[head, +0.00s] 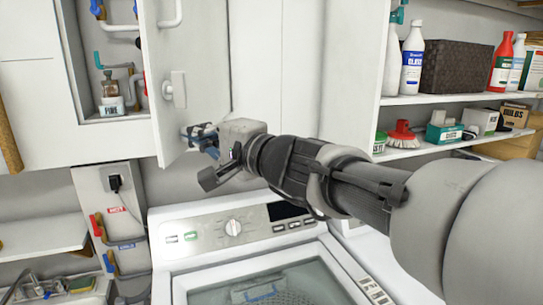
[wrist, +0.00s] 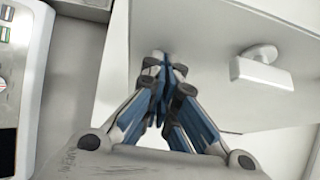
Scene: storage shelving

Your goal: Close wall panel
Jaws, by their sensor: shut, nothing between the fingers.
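The wall panel (head: 192,50) is a white door standing ajar at the upper left in the head view. A white knob-like handle (head: 177,90) is on the face toward me. Behind its left edge is the open recess (head: 88,75) with pipes inside. In the wrist view the panel (wrist: 215,45) fills the upper right, with the handle (wrist: 262,68) to the right of my fingers. My gripper (head: 190,135) is shut and empty at the panel's lower part, below the handle. Its fingertips (wrist: 162,62) overlap the panel's face; I cannot tell if they touch it.
A white washing machine (head: 190,240) stands below the panel and my gripper. Shelves (head: 450,97) with bottles, a dark basket (head: 457,66) and boxes are on the right. An outlet box with red and blue valves (head: 105,205) is at the lower left.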

